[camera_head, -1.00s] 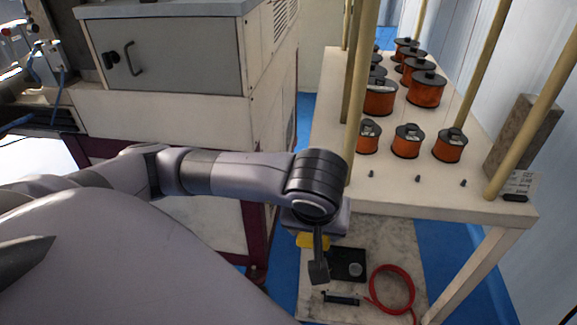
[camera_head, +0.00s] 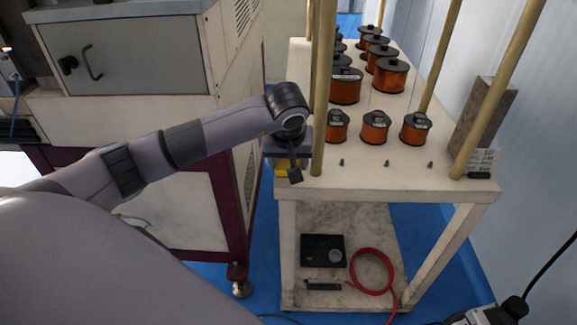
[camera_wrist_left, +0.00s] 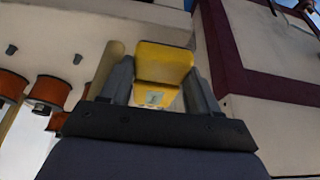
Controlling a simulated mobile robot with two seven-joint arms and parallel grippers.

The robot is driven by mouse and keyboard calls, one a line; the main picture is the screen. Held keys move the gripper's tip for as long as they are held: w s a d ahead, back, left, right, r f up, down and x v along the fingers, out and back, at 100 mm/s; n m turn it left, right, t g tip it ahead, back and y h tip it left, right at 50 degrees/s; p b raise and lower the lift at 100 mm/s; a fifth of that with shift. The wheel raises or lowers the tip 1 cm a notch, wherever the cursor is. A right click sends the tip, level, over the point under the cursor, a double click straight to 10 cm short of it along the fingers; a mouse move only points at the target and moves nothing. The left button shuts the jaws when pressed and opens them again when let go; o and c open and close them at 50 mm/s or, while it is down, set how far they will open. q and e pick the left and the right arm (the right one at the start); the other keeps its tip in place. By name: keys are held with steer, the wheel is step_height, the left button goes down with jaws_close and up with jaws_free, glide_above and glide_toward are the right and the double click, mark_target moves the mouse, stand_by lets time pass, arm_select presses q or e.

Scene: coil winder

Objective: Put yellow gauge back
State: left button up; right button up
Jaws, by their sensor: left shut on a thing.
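The yellow gauge (camera_wrist_left: 162,66) is between the two fingers of my left gripper (camera_wrist_left: 160,85) in the left wrist view. My left gripper (camera_head: 288,170) is shut on it. In the head view only a small part of the yellow gauge (camera_head: 281,172) shows under the wrist. The gripper is at the front left corner of the white table (camera_head: 370,185), beside a tan post (camera_head: 321,100). The right gripper is not clearly seen.
Several orange wire spools (camera_head: 375,127) stand on the table, with small dark pegs (camera_head: 387,163) in front. The lower shelf (camera_head: 368,218) holds a black tray (camera_head: 323,250) and a red hose (camera_head: 371,272). A grey machine (camera_head: 130,50) stands at the left.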

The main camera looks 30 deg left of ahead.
arm_select(q)
steer(key=shift+w+a, duration=0.4)
steer(key=shift+w, duration=0.2)
step_height(320, 180, down, 3)
steer(key=shift+s+f, duration=0.1)
steer(key=shift+f, duration=0.1)
steer(key=shift+f, duration=0.2)
steer(key=o, duration=1)
steer(key=shift+c, duration=0.2)
